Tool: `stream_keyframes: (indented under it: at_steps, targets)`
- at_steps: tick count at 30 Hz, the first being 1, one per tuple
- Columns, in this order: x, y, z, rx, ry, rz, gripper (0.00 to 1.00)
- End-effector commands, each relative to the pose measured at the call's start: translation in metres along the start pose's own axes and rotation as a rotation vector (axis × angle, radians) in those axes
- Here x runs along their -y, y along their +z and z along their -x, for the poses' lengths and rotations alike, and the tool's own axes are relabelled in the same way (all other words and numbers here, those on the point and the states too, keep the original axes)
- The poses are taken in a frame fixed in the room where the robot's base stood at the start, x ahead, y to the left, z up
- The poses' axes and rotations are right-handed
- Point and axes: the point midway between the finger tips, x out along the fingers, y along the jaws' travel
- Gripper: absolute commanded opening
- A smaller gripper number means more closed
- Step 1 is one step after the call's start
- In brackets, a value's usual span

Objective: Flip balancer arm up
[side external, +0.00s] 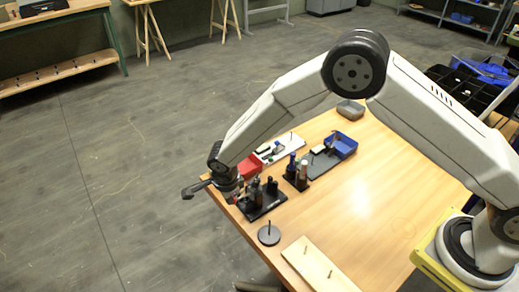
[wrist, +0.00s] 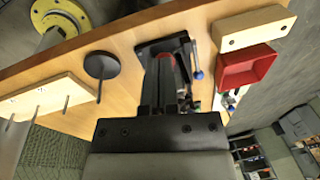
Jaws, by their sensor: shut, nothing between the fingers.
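A black base plate (side external: 265,207) with dark upright posts stands near the table's left corner in the side view. It also shows in the wrist view (wrist: 150,48), with a thin blue-tipped rod (wrist: 197,72) beside its black upright. I cannot tell for certain which part is the balancer arm. My gripper (wrist: 165,72) is shut and empty, with its fingers over the base plate in the wrist view. In the side view my gripper (side external: 236,198) is low at the posts, partly merged with them. Contact cannot be made out. The fingers hide part of the fixture.
A red tray (wrist: 248,66) and a pale two-hole block (wrist: 253,28) are close by. A round black disc with a peg (side external: 269,235) and a pegged wooden board (side external: 318,266) lie nearer. The table's right-centre is clear.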

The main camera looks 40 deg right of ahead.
Motion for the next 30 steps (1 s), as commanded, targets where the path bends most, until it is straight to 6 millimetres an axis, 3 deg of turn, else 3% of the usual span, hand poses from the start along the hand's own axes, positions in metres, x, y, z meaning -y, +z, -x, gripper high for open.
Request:
stream_keyframes:
  at_steps: [12,30]
  targets:
    - [-0.004,0.01,-0.018,0.0,-0.001,0.002,0.0]
    - [-0.004,0.011,-0.02,0.0,0.0,0.001,0.0]
